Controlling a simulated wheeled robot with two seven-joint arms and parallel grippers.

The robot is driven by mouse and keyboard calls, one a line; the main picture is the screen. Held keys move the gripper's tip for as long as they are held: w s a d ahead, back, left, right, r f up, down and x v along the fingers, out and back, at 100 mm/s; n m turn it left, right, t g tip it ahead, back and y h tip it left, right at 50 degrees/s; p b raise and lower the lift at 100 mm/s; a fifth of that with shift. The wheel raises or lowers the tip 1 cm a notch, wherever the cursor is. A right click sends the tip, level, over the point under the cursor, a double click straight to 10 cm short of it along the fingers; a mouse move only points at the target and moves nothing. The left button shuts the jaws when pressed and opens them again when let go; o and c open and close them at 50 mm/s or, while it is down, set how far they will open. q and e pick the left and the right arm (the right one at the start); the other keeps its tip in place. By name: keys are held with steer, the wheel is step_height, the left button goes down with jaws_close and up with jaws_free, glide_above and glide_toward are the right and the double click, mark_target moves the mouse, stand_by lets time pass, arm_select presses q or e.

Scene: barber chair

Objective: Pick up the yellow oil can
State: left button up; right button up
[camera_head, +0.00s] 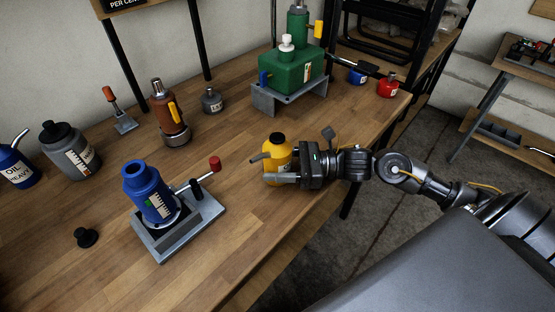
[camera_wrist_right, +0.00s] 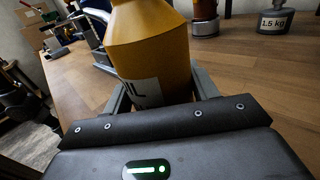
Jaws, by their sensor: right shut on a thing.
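The yellow oil can (camera_head: 277,151) has a dark cap and stands upright near the right edge of the wooden workbench. My right gripper (camera_head: 273,168) reaches in from the right, with its fingers on either side of the can's body, shut on it. In the right wrist view the yellow can (camera_wrist_right: 150,50) fills the space between the two fingers (camera_wrist_right: 155,88), and its label is partly hidden. I cannot tell whether its base is off the bench. My left gripper does not show in either view.
On the workbench (camera_head: 110,215), a blue bottle (camera_head: 150,195) stands in a grey lever stand (camera_head: 178,235) left of the can. A green container (camera_head: 290,70) on a grey stand is behind it. A red can (camera_head: 388,85) sits at the far right corner. Bare wood lies in front.

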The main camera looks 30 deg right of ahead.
steer(key=c, duration=0.4)
steer(key=shift+c, duration=0.2)
steer(key=shift+r, duration=0.1)
